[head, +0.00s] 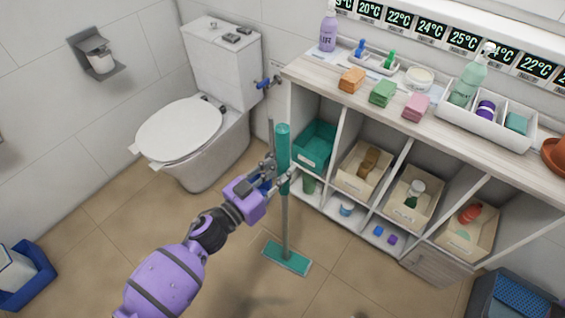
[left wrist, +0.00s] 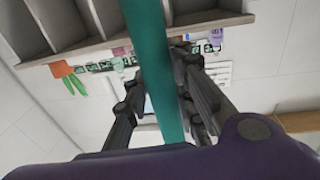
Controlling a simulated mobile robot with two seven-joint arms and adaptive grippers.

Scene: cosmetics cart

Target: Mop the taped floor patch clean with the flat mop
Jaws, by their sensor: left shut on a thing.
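The flat mop stands upright in the head view, with a teal grip at the top of its handle (head: 284,215) and a flat teal head (head: 287,258) on the tan tiled floor. My left gripper (head: 281,172) is shut on the mop's teal grip. In the left wrist view the teal grip (left wrist: 152,60) runs between the fingers of my left gripper (left wrist: 160,105). The mop head appears to rest on the floor, in front of the shelf unit. No tape outline or marked patch is clear to me on the visible floor. My right gripper is not in view.
A white toilet (head: 185,130) stands behind and left of the mop. A shelf unit (head: 345,205) with bins and a loaded counter stands close on the right. A blue bin (head: 40,275) is at lower left, and a dark crate (head: 515,300) at lower right. The floor left of the mop is open.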

